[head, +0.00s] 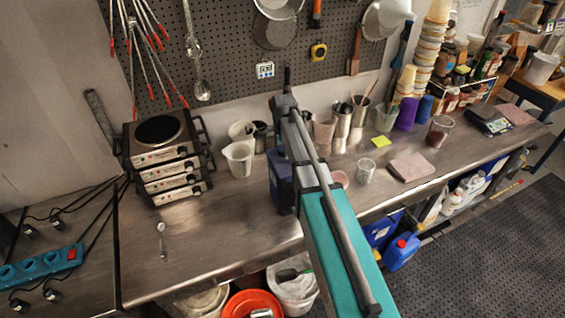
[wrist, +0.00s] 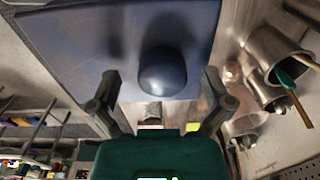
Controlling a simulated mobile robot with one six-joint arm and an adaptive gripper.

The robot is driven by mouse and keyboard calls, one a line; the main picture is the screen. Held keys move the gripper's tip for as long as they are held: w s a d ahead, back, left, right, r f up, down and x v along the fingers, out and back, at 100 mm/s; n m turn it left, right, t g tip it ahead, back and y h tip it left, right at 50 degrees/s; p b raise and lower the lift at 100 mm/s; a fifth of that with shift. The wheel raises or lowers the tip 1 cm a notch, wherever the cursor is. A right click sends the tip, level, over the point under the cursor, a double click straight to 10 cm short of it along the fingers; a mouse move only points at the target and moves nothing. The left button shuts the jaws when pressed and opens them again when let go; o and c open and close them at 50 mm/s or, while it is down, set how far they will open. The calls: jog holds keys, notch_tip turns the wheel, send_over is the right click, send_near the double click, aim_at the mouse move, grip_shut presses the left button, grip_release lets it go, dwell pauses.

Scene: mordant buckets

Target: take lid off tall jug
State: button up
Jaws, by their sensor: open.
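A dark blue, box-shaped jug (head: 281,178) stands on the bench, partly hidden behind my arm in the head view. In the wrist view its flat blue top (wrist: 75,50) fills the upper middle, with a round, dark blue lid (wrist: 163,72) standing up from it. My gripper (wrist: 159,76) is open, with one finger to the left of the lid and one to the right. Gaps show on both sides, and nothing is between the fingers but the lid. I cannot tell how deep the fingertips are beside it. My fingers are not clear in the head view.
Steel cups (wrist: 270,50) stand close to the right in the wrist view; they also show in the head view (head: 342,128). White pitchers (head: 238,158) stand left of the jug, and stacked hot plates (head: 163,155) farther left. The bench front between them is mostly clear.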

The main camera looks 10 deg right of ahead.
dwell(0.4)
jog(key=c, duration=1.3)
jog(key=shift+o, duration=0.2)
jog(key=shift+r, duration=0.1)
jog(key=shift+r+p, duration=0.95)
jog(key=shift+p, duration=0.15)
jog(key=s+d+r+p, duration=0.9)
jog(key=s+r+p, duration=0.1)
jog(key=r+p, duration=0.1)
jog(key=shift+s, duration=0.3)
